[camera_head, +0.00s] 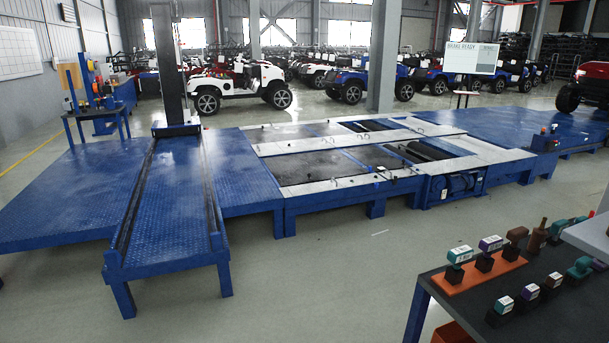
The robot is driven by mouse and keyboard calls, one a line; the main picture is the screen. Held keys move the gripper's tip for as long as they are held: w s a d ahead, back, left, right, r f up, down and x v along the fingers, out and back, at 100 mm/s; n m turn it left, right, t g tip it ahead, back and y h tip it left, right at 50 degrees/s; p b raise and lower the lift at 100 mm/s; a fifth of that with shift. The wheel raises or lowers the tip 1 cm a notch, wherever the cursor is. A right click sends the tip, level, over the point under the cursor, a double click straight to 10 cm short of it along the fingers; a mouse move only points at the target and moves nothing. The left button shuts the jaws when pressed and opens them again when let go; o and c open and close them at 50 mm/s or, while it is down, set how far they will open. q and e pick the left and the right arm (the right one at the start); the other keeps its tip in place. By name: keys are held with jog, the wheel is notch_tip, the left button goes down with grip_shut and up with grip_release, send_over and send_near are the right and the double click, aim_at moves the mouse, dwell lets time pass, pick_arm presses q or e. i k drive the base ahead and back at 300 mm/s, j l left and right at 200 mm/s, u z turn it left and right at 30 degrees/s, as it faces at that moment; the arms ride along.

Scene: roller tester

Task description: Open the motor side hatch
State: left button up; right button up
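The blue roller tester (350,196) stands across the middle of the hall as a low raised platform. Dark rollers (428,151) show in an opening in its top near the right. Below them, on the near side, a framed blue section (455,185) shows motor-like parts. I cannot tell which part is the motor side hatch, or whether it is open or shut. Pale and dark cover plates (312,167) lie flat on top, with small dark handles along their edges. Neither of my grippers is in view.
A dark bench (450,300) with several stamp-like tools is at the lower right. A blue ramp with rails (175,200) and a dark column stand at left. A screen reading "BRAKE READY" (470,58) stands behind. The grey floor (330,280) in front is clear.

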aim_at(326, 185)
jog(key=i+z, duration=0.2)
jog(key=i, duration=2.3)
